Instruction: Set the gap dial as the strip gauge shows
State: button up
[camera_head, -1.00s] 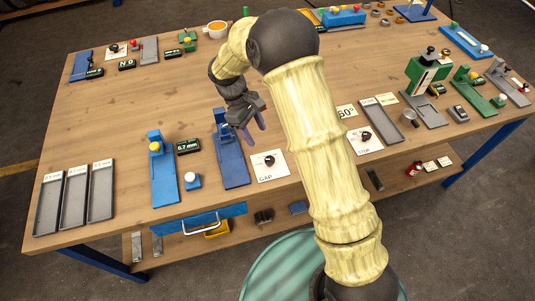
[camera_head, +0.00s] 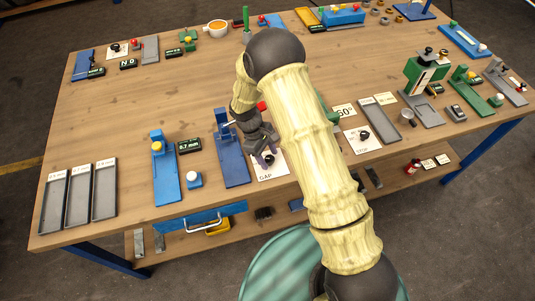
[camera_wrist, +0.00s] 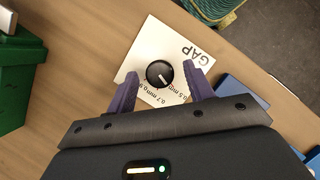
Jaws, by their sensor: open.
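The gap dial is a black knob (camera_wrist: 160,74) on a white card (camera_wrist: 190,52) marked GAP, with 0.5 mm and 0.7 mm labels. Its white line points toward the lower right in the wrist view; the exact setting is unclear. The card also shows in the head view (camera_head: 270,173). My gripper (camera_wrist: 161,69) is open and empty, its purple fingers on either side of the knob in the wrist view. I cannot tell the height between them. In the head view my gripper (camera_head: 267,159) partly covers the dial. The blue strip gauge (camera_head: 164,182) has a display (camera_head: 188,146) apparently reading 0.7 mm.
Another blue fixture (camera_head: 231,165) stands just left of the dial. A blue block with a white button (camera_head: 194,180) sits beside the gauge. Grey trays (camera_head: 78,196) lie at the left. A STOP dial card (camera_head: 361,140) lies to the right. The table middle is clear.

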jog(key=c, duration=1)
jog(key=shift+o, duration=0.3)
jog(key=shift+m, duration=0.3)
jog(key=m, duration=0.2)
jog(key=m+g+y+b, duration=0.1)
jog(key=m, duration=0.1)
jog(key=shift+w+d, duration=0.1)
jog(key=shift+w, duration=0.1)
jog(key=m+y, duration=0.1)
jog(key=m, duration=0.1)
jog(key=m+g+y, duration=0.1)
jog(key=m, duration=0.2)
jog(key=shift+w+d+r, duration=0.1)
jog(key=o, duration=0.9)
jog(key=shift+o, duration=0.2)
jog(key=shift+b, duration=0.3)
